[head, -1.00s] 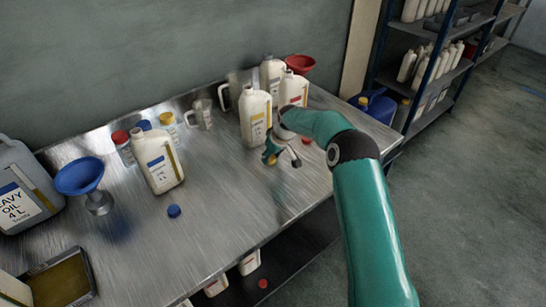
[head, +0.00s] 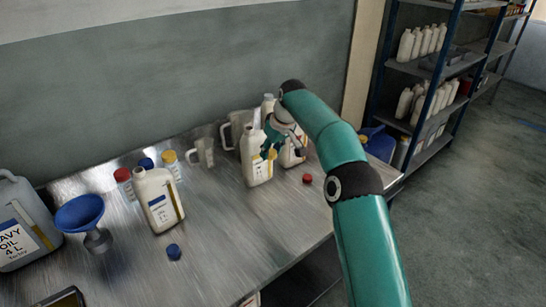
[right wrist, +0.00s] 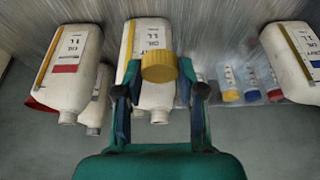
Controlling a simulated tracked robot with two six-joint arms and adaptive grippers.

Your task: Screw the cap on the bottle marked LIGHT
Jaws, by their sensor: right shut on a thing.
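My right gripper (head: 270,148) is shut on a yellow cap (right wrist: 159,67). It holds the cap raised off the table, in front of a white bottle with a yellow label (head: 256,165). That bottle stands upright, and its bare neck (right wrist: 159,117) shows below the cap in the right wrist view. The cap looks apart from the neck. The label writing is too small to make out the word LIGHT. My left gripper is not in view.
A red-labelled bottle (right wrist: 68,75) stands beside the yellow-labelled one. A red cap (head: 307,178) and a blue cap (head: 173,252) lie on the metal table. A blue-labelled bottle (head: 158,200), a blue funnel (head: 80,213) and measuring jugs (head: 203,152) stand to the left.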

